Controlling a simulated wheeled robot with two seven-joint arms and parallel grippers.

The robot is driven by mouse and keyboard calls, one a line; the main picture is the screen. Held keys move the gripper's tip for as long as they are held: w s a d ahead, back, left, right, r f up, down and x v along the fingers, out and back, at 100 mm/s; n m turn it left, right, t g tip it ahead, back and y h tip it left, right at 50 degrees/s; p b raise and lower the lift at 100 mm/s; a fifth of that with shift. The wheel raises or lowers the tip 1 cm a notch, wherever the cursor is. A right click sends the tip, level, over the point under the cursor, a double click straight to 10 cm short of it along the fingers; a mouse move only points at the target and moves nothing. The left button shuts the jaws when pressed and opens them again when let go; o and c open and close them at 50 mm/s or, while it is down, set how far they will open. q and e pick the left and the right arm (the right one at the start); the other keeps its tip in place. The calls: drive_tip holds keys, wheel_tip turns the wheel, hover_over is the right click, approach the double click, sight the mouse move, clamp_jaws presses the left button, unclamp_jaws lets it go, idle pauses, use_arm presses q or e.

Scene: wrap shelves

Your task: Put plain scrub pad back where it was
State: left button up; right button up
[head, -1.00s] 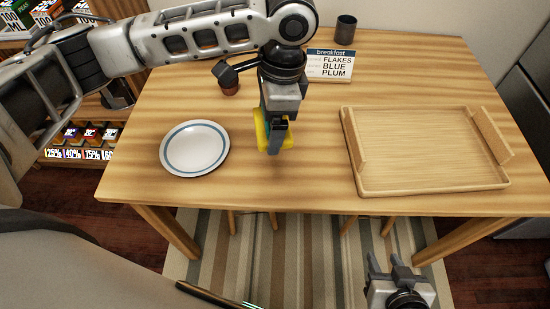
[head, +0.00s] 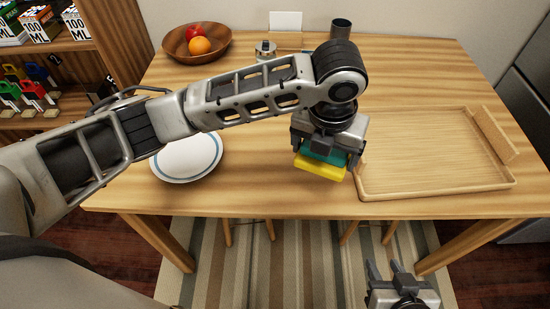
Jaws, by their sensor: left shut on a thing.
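The scrub pad (head: 319,168), green on one side and yellow on the other, shows in the head view over the middle of the table. My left gripper (head: 326,150) is shut on it from above, and the green part lies between the fingers with the yellow layer below. The pad is just left of the wooden tray's left edge. I cannot tell whether it touches the table. My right gripper (head: 384,268) is at the bottom right, below the table's front edge, open and empty.
The wooden tray (head: 435,190) on the right is empty. A white plate (head: 188,158) lies on the left, partly behind my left arm. A fruit bowl (head: 176,48), metal pot (head: 265,50), white card (head: 286,22) and dark cup (head: 341,30) stand at the back. Shelves (head: 85,75) stand at the left.

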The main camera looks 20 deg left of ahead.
use_arm(q)
drive_tip(key=w+a+f, duration=0.3)
drive_tip(key=a, duration=0.3)
hover_over(276, 162)
drive_tip(key=s, duration=0.1)
drive_tip(key=f, duration=0.2)
drive_tip(key=d+f, duration=0.1)
drive_tip(key=f, duration=0.1)
drive_tip(key=shift+f, duration=0.4)
drive_tip(key=shift+w+a+f, duration=0.1)
drive_tip(key=shift+a+f, duration=0.1)
drive_tip(key=f, duration=0.3)
drive_tip(key=shift+w+a, duration=0.1)
drive_tip(key=shift+a, duration=0.3)
drive_tip(key=shift+f+p, duration=0.3)
drive_tip(key=shift+f, duration=0.2)
drive_tip(key=shift+f, duration=0.1)
